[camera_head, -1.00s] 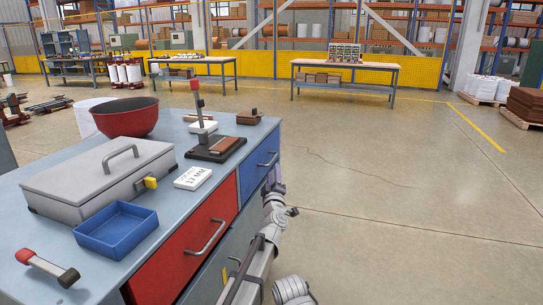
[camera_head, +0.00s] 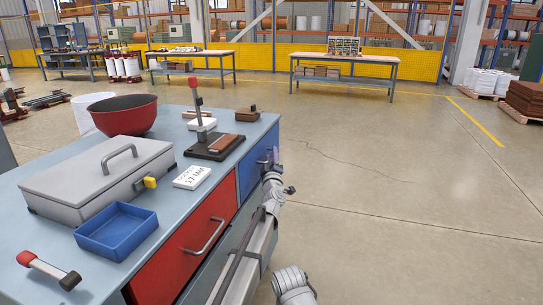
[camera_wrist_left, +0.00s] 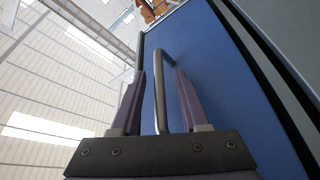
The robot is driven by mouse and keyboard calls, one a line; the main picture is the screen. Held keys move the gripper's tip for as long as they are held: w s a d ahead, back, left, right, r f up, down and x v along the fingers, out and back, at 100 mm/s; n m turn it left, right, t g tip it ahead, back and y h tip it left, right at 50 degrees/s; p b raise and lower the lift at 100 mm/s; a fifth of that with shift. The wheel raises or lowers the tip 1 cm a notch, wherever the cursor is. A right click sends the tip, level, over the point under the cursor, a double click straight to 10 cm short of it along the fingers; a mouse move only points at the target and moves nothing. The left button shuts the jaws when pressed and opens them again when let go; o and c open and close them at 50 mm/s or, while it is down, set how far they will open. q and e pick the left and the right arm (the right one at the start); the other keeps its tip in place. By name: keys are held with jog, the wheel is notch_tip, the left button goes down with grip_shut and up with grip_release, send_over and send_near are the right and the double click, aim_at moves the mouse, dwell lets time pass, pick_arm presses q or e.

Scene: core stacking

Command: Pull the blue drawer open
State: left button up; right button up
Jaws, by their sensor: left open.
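The blue drawer (camera_head: 249,173) is at the right end of the workbench, and its front looks flush with the bench side in the head view. My left gripper (camera_head: 275,157) is in front of it and hides its handle there. In the left wrist view the blue drawer front (camera_wrist_left: 235,85) fills the middle right. The grey bar handle (camera_wrist_left: 160,100) stands between the two purple fingers of my open left gripper (camera_wrist_left: 160,72). I see a gap on both sides of the handle near the fingertips. My right gripper is not in view.
A red drawer (camera_head: 170,262) with its own handle is left of the blue one. The bench top holds a grey lidded box (camera_head: 85,185), a blue tray (camera_head: 118,250), a red bowl (camera_head: 122,117) and a black-based stand (camera_head: 213,150). Floor right of the bench is clear.

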pick_arm(q)
grip_shut()
dwell(0.4)
dwell(1.1)
